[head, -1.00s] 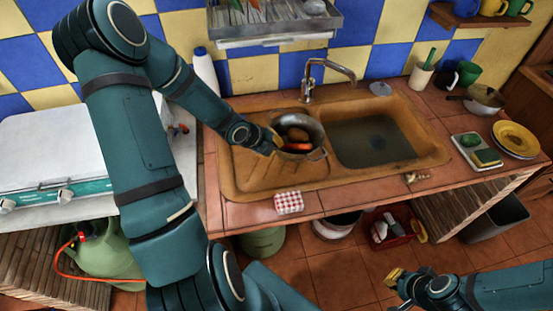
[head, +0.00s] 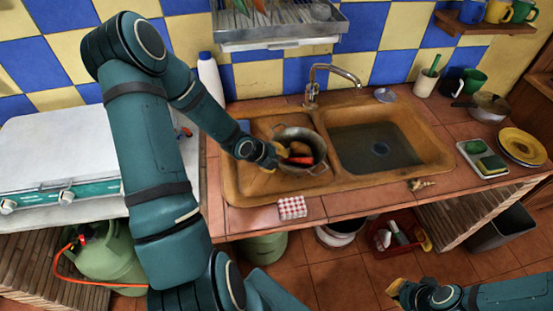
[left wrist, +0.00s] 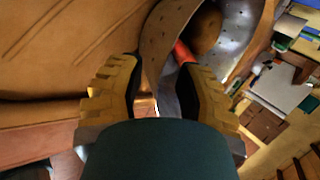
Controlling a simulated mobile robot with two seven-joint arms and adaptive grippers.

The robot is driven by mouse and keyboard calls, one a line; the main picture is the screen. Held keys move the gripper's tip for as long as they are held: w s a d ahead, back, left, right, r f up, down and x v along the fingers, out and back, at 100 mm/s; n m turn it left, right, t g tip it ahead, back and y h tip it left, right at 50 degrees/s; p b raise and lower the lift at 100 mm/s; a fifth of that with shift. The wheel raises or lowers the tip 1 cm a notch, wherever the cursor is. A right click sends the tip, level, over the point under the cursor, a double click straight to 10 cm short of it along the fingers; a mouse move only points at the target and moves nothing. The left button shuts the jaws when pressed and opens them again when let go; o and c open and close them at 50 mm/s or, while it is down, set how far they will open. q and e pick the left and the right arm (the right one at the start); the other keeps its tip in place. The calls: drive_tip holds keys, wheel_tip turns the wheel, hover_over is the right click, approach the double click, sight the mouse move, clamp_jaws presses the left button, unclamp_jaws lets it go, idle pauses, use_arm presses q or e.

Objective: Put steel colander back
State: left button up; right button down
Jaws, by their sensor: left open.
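The steel colander (head: 322,146) is on the left, drainboard side of the sink in the head view. It holds a brown round item and orange-red vegetables. In the left wrist view its perforated wall (left wrist: 160,40) rises just past my fingers. My left gripper (head: 268,158) is open at the colander's left side. In the left wrist view its two yellow-and-black fingers (left wrist: 163,92) stand apart, with the near edge of the colander between or just beyond them; contact is unclear.
The sink basin (head: 375,148) lies right of the colander, with the faucet (head: 312,92) behind. A dish rack (head: 280,35) hangs above. A white bottle (head: 209,78) stands behind my left forearm.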

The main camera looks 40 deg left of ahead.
use_arm(q)
drive_tip(key=shift+r, duration=0.1)
drive_tip(key=p+v, duration=0.5)
drive_tip(key=v, duration=0.7)
drive_tip(key=w+d+f+n, duration=0.1)
drive_tip(key=d+n, duration=0.2)
drive_tip(key=d, duration=0.2)
drive_tip(key=w+d+f+n+g+h, duration=0.1)
drive_tip(key=d+f+n, duration=0.1)
drive_tip(key=d+n, duration=0.2)
drive_tip(key=w+d+f+n+h, duration=0.1)
drive_tip(key=d+n, duration=0.2)
drive_tip(key=d, duration=0.3)
drive_tip(key=shift+d+f+n, duration=0.15)
drive_tip(key=shift+f+n, duration=0.25)
drive_tip(key=s+d+f+n+g, duration=0.2)
drive_tip(key=s+d+n, duration=0.1)
drive_tip(key=d+n, duration=0.3)
drive_tip(key=s+d+f+n+g, duration=0.2)
drive_tip(key=s+d+f+n, duration=0.1)
drive_tip(key=d+n, duration=0.3)
drive_tip(key=shift+s+d+f+n, duration=0.3)
drive_tip(key=shift+s+d+n, duration=0.1)
drive_tip(key=shift+d, duration=0.15)
drive_tip(key=shift+f, duration=0.1)
